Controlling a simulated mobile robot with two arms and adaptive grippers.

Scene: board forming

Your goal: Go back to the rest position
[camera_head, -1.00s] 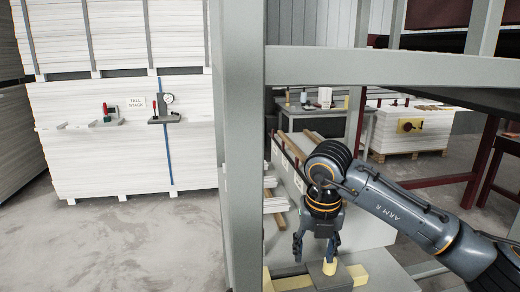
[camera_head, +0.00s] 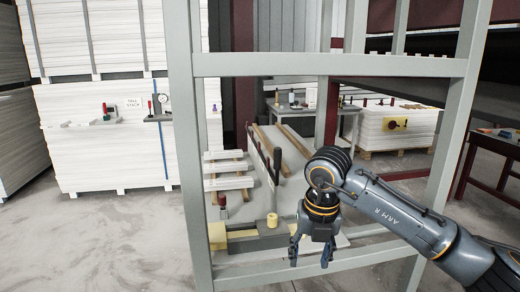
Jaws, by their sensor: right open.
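My right gripper (camera_head: 310,260) hangs at the lower middle of the head view, with its two fingers pointing down and spread apart. Nothing is between them. My right arm reaches in from the lower right. A small yellow cylinder (camera_head: 272,220) stands on a dark grey block to the left of the fingers, apart from them. My left gripper is not in view.
A grey metal frame (camera_head: 190,150) with an upright and crossbars stands around the arm's area. Yellow blocks (camera_head: 217,234) lie on the low shelf. Tall white board stacks (camera_head: 95,165) stand at the left. Bare floor (camera_head: 100,245) lies at the lower left.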

